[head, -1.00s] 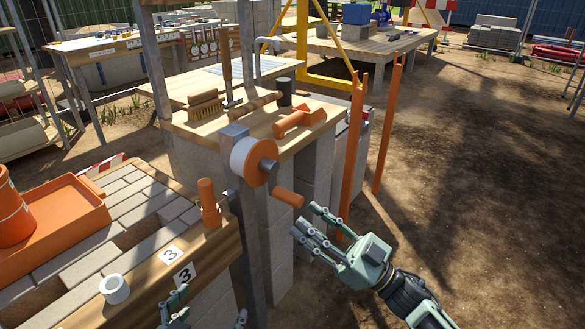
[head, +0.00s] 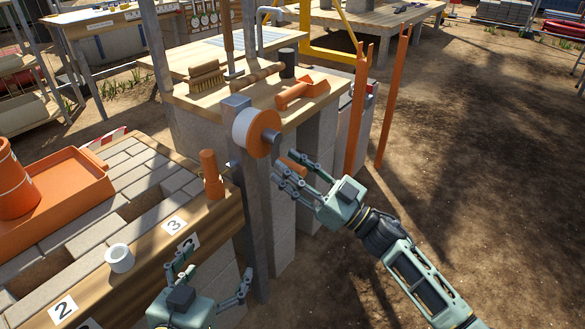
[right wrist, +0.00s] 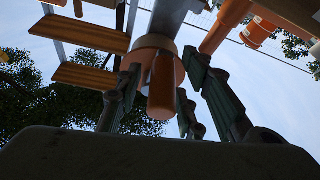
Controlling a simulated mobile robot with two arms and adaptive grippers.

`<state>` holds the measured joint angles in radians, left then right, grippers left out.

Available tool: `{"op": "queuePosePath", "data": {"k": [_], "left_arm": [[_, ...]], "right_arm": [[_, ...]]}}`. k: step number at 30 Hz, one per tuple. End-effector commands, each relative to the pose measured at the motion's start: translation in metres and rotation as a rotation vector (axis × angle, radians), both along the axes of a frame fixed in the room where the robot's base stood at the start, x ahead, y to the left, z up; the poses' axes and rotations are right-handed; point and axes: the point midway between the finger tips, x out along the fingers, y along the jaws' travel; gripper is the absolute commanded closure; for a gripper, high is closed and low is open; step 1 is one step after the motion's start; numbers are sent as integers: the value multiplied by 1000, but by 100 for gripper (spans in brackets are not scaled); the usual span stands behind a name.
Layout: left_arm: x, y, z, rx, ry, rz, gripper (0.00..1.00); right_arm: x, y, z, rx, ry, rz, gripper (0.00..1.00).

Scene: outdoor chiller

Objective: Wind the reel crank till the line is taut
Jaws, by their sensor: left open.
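The reel (head: 263,136), an orange disc with a white drum, is fixed to a grey upright post (head: 252,210). Its orange crank handle (head: 296,160) sticks out towards my right gripper (head: 299,171), whose fingers partly hide it. In the right wrist view the handle (right wrist: 162,88) lies between the spread fingers of my right gripper (right wrist: 160,98), with gaps on both sides. My left gripper (head: 214,277) is open and empty, low in front of the near bench. I cannot make out the line's run or whether it is taut.
The near bench (head: 148,232) holds an orange tray (head: 65,205), a white cup-like piece (head: 119,258) and an upright orange handle (head: 211,175). A wooden table behind the reel carries a brush (head: 206,76) and an orange tool (head: 301,92). Orange stakes (head: 357,110) stand right of the reel.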

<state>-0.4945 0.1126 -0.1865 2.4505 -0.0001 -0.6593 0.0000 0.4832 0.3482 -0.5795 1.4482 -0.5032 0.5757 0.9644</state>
Motion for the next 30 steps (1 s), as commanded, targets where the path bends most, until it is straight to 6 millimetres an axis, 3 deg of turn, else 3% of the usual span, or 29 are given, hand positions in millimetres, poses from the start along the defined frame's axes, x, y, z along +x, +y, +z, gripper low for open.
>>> {"op": "queuePosePath", "data": {"k": [4,15,30], "left_arm": [[0,0,0,0,0,0,13],[0,0,0,0,1,0,13],[0,0,0,0,2,0,13]], "right_arm": [[0,0,0,0,0,0,66],[0,-1,1,2,0,-2,99],[1,-2,2,3,0,-4,100]]}}
